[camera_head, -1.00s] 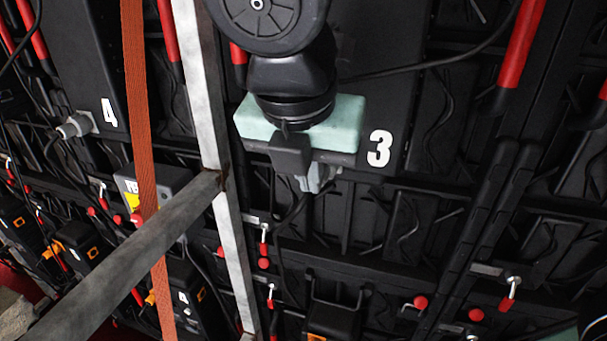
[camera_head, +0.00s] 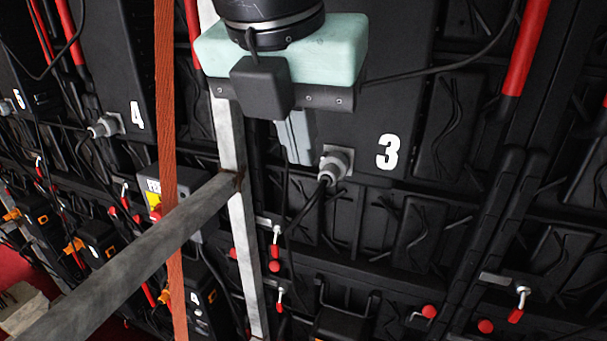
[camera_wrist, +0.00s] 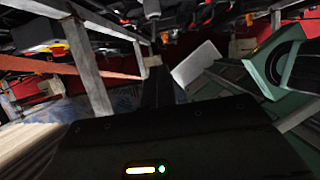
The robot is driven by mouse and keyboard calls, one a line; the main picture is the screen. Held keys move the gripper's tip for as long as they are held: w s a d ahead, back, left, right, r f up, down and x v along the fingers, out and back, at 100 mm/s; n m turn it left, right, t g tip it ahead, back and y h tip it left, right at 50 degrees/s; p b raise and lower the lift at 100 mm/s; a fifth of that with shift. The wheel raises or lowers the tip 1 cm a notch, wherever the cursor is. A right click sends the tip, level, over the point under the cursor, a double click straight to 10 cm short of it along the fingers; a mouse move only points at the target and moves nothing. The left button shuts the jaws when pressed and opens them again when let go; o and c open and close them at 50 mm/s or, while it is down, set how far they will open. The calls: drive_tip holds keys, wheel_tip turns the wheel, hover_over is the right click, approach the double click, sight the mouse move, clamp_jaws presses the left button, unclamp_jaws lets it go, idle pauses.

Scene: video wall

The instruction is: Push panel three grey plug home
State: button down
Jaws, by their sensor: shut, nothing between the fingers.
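The grey plug (camera_head: 334,166) sits at a socket on the black panel marked 3 (camera_head: 387,152), just left of and a little below the white number. A black cable hangs from its lower left end. I cannot tell how deep the plug is seated. My gripper (camera_head: 299,150), below my pale green and dark grey wrist housing, is shut and empty. In the head view its light grey fingers are left of and slightly above the plug, with a small gap in the picture. Depth between them is unclear. I cannot make out the plug in the wrist view.
A pale metal upright (camera_head: 229,140) and a slanting grey bar (camera_head: 150,250) stand left of my gripper. An orange strap (camera_head: 167,150) hangs further left. Panel 4 (camera_head: 136,115) has a similar grey plug (camera_head: 104,126). Red handles and loose cables line the wall.

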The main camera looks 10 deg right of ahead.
drive_tip(key=shift+v, duration=1.15)
drive_tip(key=s+d+f+m+g+y+b, duration=0.1)
drive_tip(key=s+d+f+m+b, duration=0.1)
drive_tip(key=f+m, duration=0.5)
drive_tip(key=s+d+f+m+g+y+b, duration=0.1)
drive_tip(key=d+f+m+b, duration=0.3)
drive_tip(key=f+m, duration=0.4)
drive_tip(key=s+d+f+m+g+b, duration=0.1)
drive_tip(key=s+d+f+m+b, duration=0.2)
drive_tip(key=f, duration=1.4)
drive_tip(key=s+m, duration=0.1)
drive_tip(key=m, duration=0.3)
drive_tip(key=shift+d+f+g+y+b, duration=0.4)
drive_tip(key=shift+w, duration=0.1)
